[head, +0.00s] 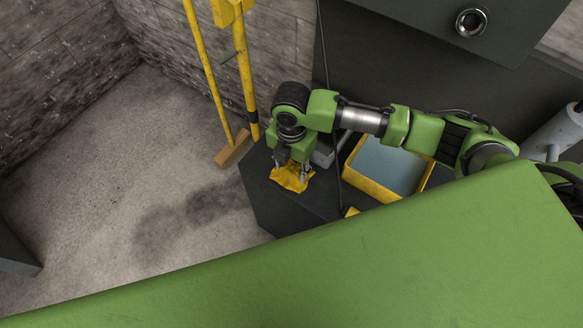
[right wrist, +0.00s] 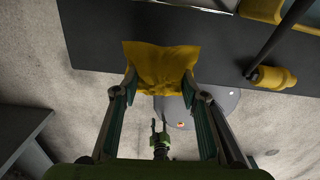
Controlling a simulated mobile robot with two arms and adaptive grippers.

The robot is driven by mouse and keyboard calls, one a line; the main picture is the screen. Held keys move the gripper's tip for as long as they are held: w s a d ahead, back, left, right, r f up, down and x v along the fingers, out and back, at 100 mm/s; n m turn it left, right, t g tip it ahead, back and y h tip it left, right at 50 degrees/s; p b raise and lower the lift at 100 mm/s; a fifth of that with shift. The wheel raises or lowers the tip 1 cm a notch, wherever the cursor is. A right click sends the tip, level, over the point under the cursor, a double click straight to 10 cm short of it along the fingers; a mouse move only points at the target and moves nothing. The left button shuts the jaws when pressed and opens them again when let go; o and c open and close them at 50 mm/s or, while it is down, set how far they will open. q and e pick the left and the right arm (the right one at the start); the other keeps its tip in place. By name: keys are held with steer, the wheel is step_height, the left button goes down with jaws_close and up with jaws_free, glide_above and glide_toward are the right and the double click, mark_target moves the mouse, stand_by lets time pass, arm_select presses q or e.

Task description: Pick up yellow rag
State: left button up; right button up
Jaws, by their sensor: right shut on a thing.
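The yellow rag (head: 292,177) lies crumpled at the left end of the dark bench top (head: 262,194) in the head view. My right gripper (head: 292,172) points down onto it. In the right wrist view the yellow rag (right wrist: 160,66) sits between the two fingertips of my right gripper (right wrist: 160,82), which are shut on it. The rag spreads a little past the fingertips. I cannot tell whether it is lifted off the bench. My left gripper does not show in the head view.
A yellow-rimmed bin with a grey-blue inside (head: 362,184) stands right of the rag. A yellow cylindrical item (right wrist: 274,78) lies near it. A yellow-handled broom (head: 232,149) leans at the wall behind. Open concrete floor (head: 120,190) lies to the left.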

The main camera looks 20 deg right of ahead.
mark_target(292, 185)
steer(key=s+r, duration=0.1)
steer(key=r, duration=0.1)
steer(key=s+a+r, duration=0.1)
steer(key=s+r, duration=0.1)
steer(key=shift+s+r, duration=0.1)
steer(key=shift+r, duration=0.05)
steer(key=s+a+r, duration=0.2)
steer(key=s+r, duration=0.2)
steer(key=s, duration=0.5)
steer(key=shift+a, duration=0.2)
steer(key=shift+w, duration=0.1)
